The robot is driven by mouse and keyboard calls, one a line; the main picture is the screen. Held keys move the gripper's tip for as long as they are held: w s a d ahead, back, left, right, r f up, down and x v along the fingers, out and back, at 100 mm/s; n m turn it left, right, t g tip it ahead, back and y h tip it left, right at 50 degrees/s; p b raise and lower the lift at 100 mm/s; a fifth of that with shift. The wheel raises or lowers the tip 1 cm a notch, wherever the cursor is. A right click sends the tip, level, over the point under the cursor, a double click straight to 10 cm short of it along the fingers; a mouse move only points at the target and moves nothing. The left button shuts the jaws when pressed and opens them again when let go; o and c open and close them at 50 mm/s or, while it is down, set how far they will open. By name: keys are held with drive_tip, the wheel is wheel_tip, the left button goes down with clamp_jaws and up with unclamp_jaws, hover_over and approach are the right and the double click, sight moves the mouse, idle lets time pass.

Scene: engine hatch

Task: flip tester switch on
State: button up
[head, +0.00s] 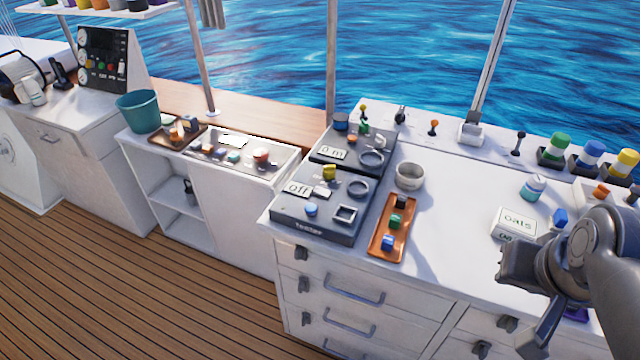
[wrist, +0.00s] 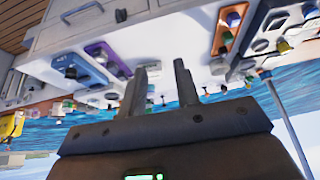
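The tester (head: 290,222) is a dark grey box at the front left corner of the white counter in the head view. Its label (head: 298,188) reads "off". On its top are a yellow knob (head: 329,171), a blue button (head: 311,210), a ring and a square frame. I cannot tell which small part is the switch. My gripper (head: 525,300) is at the far right of the head view, well apart from the tester. In the wrist view my gripper (wrist: 164,66) has its two fingers spread with nothing between them. That view is upside down.
A second grey box (head: 325,158) labelled "0 m" is behind the tester. An oats box (head: 513,224) is near my gripper. The counter's middle is clear.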

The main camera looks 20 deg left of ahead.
drive_tip(key=shift+g+y, duration=0.3)
drive_tip(key=shift+g, duration=0.3)
drive_tip(key=w+a+r, duration=0.1)
drive_tip(key=w+a, duration=0.1)
drive_tip(key=w, duration=0.1)
drive_tip(key=w+a+r, duration=0.1)
drive_tip(key=w+a, duration=0.1)
drive_tip(key=w, duration=0.1)
drive_tip(key=w+a+r, duration=0.2)
drive_tip(key=shift+w+a, duration=0.25)
drive_tip(key=shift+w, duration=0.15)
clamp_jaws()
drive_tip(key=w+a+r+g, duration=0.1)
drive_tip(key=w+a, duration=0.7)
drive_tip(key=a, duration=0.2)
drive_tip(key=w+a+f+g, duration=0.1)
drive_tip(key=w+a+f, duration=0.2)
drive_tip(key=a, duration=0.8)
drive_tip(key=w+a+f+g+y, duration=0.1)
drive_tip(key=w+a+f, duration=0.3)
drive_tip(key=a, duration=0.8)
drive_tip(key=shift+w+f+g, duration=0.3)
drive_tip(key=shift+w+g, duration=0.25)
drive_tip(key=shift+g, duration=0.05)
